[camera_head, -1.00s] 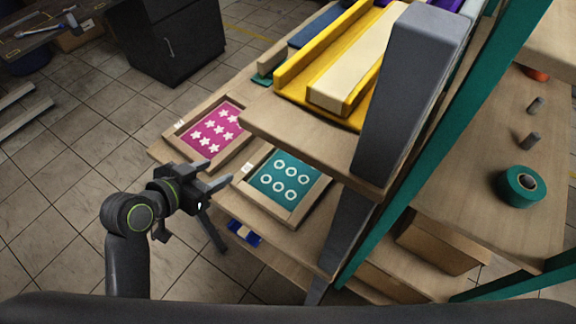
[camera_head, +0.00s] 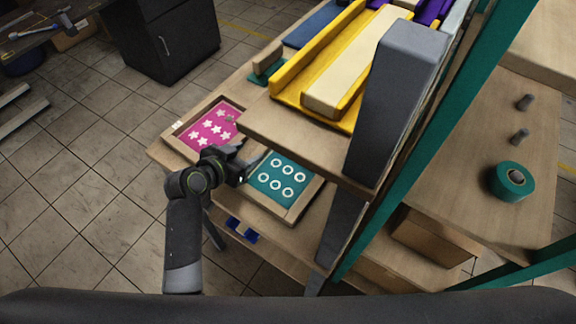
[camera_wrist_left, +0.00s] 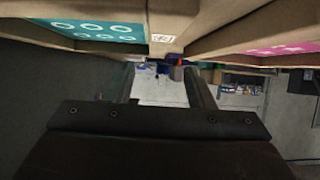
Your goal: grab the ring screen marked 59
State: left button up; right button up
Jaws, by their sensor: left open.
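The ring screen (camera_head: 280,176), a teal panel with white rings in a wooden frame, lies on the lower wooden shelf. In the left wrist view it shows at the upper left (camera_wrist_left: 96,29), with a small white label (camera_wrist_left: 162,38) on its frame corner; I cannot read the number surely. My left gripper (camera_head: 246,158) is open and empty at the left edge of the ring screen, covering its label corner in the head view. In the left wrist view the jaws (camera_wrist_left: 166,80) stand apart just below the frame corner. My right gripper is not in view.
A pink star screen (camera_head: 211,129) lies just beyond the ring screen on the same shelf. A wooden upper shelf (camera_head: 300,135) overhangs the right side, bearing a yellow tray (camera_head: 289,86). A grey post (camera_head: 395,100) stands right.

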aim_at(260, 150)
pick_arm(q)
jog(key=shift+w+d+f+p, duration=0.3)
jog(key=shift+w+f, duration=0.05)
jog(key=shift+f, duration=0.1)
jog(key=shift+f+p+x, duration=0.15)
jog(key=shift+p+x, duration=0.05)
jog(key=shift+x, duration=0.8)
jog(key=shift+f+p+x, duration=0.15)
jog(key=shift+x, duration=0.8)
jog(key=shift+s, duration=0.2)
grip_shut()
